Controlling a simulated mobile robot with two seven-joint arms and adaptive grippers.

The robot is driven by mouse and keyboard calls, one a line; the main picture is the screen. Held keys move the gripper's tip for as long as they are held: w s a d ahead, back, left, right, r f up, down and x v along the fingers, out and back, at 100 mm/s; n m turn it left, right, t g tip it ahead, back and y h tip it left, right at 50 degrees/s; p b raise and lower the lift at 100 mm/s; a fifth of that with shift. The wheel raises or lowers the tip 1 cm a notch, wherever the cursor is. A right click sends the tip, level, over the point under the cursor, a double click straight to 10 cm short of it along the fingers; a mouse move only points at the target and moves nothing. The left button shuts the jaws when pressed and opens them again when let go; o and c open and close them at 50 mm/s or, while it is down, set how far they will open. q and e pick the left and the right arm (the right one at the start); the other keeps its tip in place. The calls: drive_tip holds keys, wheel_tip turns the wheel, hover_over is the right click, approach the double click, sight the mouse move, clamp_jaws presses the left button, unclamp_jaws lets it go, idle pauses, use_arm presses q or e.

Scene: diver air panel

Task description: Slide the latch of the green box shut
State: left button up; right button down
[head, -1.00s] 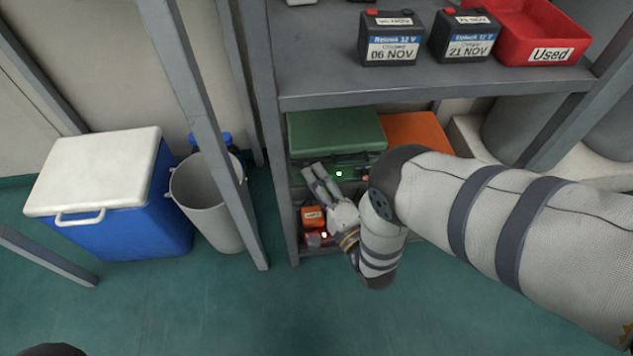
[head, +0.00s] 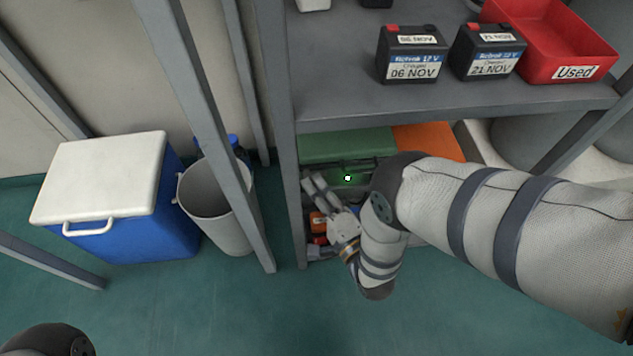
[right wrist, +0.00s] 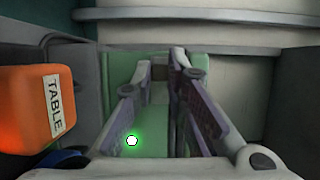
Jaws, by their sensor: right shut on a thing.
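The green box (head: 346,146) stands on the lower shelf, its front partly covered by my right arm. My right gripper (head: 309,182) reaches to the left part of the box's front. In the right wrist view, my right gripper (right wrist: 162,70) has its fingertips drawn in around a small brownish piece, which looks like the latch (right wrist: 159,73). The fingers hide most of it, so I cannot tell how far it has slid. Green of the box (right wrist: 120,68) shows behind and between the fingers. My left gripper is out of view.
An orange box (head: 428,141) stands right of the green one. Below, an orange item labelled TABLE (right wrist: 40,108) is close to my right gripper. Batteries (head: 411,55) and a red bin (head: 550,40) sit on the shelf above. A grey upright (head: 283,150) stands at left.

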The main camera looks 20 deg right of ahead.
drive_tip(key=c, duration=1.6)
unclamp_jaws()
drive_tip(key=shift+a, duration=0.2)
drive_tip(key=s, duration=0.4)
drive_tip(key=s+d, duration=0.1)
drive_tip(key=s, duration=0.1)
drive_tip(key=shift+s+f, duration=0.15)
drive_tip(key=shift+s, duration=0.2)
drive_tip(key=shift+s+r, duration=0.2)
drive_tip(key=shift+s, duration=0.25)
